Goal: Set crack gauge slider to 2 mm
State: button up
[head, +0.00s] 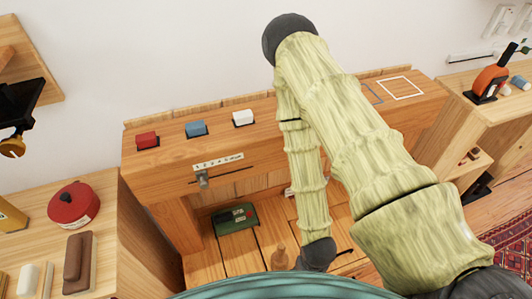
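The crack gauge is on the front face of the wooden bench. It has a pale scale strip with small marks (218,161) above a dark horizontal slot (236,174). A grey slider (202,180) sits at the left end of the slot, below the left end of the scale. The scale's figures are too small to read surely. My arm crosses the right half of the view and folds down to a dark joint in front of the bench, right of the gauge and apart from it. I cannot make out my gripper's fingers.
Red (147,139), blue (196,128) and white (243,117) blocks stand along the bench top (175,155). A green box (236,217) sits low under the bench. The space before the gauge looks clear.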

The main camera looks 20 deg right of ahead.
aim_at(202, 175)
jog(key=k, duration=1.1)
jog(key=i, duration=0.5)
jog(key=z, duration=0.55)
